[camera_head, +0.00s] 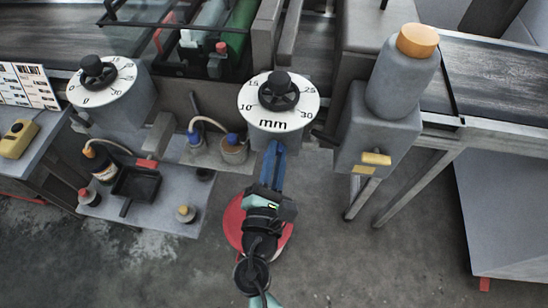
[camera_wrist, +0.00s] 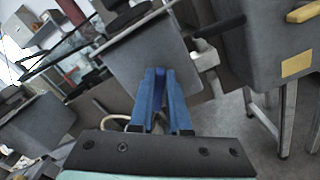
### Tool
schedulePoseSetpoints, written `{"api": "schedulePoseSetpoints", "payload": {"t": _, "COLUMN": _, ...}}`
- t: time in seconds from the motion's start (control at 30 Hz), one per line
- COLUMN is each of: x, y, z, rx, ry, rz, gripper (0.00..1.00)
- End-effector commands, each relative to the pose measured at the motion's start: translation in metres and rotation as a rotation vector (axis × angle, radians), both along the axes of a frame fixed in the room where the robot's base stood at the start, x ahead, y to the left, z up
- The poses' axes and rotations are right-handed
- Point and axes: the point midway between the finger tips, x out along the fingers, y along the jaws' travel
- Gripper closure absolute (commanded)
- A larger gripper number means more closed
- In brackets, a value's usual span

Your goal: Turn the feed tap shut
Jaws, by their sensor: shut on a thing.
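My gripper (camera_head: 276,147) reaches up to the front of the grey housing below the right-hand dial (camera_head: 278,100). Its two blue fingers are close together. In the wrist view, the fingers (camera_wrist: 158,74) converge against the grey housing (camera_wrist: 146,55). A narrow darker blue piece shows between the tips, and I take it for the handle of the feed tap. The tap's body is hidden by the fingers and the housing, so its turn position cannot be told.
A low shelf (camera_head: 181,222) with a black tray (camera_head: 136,184) lies left. A conveyor (camera_head: 495,85) runs at right. Open floor lies in front.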

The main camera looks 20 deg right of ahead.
Motion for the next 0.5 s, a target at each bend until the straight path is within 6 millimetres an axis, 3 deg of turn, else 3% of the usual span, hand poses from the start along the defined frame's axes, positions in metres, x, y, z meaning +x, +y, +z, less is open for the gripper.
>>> {"api": "schedulePoseSetpoints", "payload": {"t": 0.5, "x": -0.0036, "y": -0.0049, "z": -0.0110, "rx": 0.409, "ry": -0.278, "rz": 0.000, "gripper": 1.00}}
